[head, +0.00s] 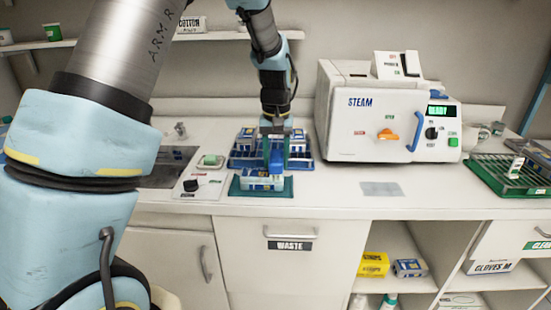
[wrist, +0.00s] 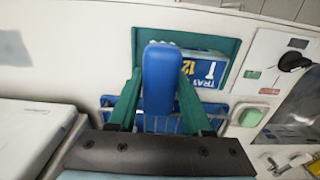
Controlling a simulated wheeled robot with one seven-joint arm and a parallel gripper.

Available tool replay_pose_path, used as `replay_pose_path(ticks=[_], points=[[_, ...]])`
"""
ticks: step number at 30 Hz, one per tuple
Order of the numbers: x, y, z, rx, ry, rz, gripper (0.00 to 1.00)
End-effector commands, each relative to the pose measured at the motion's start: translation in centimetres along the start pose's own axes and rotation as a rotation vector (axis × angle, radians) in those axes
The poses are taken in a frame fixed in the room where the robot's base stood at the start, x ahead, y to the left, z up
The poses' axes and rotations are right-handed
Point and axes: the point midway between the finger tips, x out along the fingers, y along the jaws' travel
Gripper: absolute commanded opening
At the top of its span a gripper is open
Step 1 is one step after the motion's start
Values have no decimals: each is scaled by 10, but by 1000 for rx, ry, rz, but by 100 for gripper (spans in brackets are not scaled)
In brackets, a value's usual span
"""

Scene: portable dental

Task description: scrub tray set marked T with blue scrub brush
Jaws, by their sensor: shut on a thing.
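My gripper (head: 275,150) points down over the counter, its green fingers shut on the blue scrub brush (wrist: 162,82). The brush also shows small in the head view (head: 276,166). The tray set marked T (wrist: 207,68), a blue and white pack with a "TRAY 12" label, lies on a green mat (wrist: 229,45). In the head view the tray set (head: 258,183) is just below the brush. The brush overlaps it in both views; I cannot tell whether the bristles touch it. The brush hides part of the tray set in the wrist view.
A blue rack (head: 234,163) with several similar packs stands just behind the mat. A panel with a black knob (head: 191,186) and a green pad (head: 210,161) are at left. A green rack (head: 490,176) stands far right.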

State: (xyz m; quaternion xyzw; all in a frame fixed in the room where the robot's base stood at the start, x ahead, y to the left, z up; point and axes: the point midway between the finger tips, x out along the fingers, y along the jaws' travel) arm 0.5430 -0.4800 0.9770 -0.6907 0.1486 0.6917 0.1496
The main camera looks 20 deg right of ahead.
Motion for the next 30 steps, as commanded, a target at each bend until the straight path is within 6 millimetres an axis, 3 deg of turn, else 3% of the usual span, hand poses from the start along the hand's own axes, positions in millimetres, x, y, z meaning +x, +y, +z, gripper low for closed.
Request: replay_pose_path(ticks=[3,18,30], points=[[-28,-2,-2,-2,4,1,0],[-72,-8,-7,-2,1,0,0],[-81,-10,-8,-2,2,0,0]])
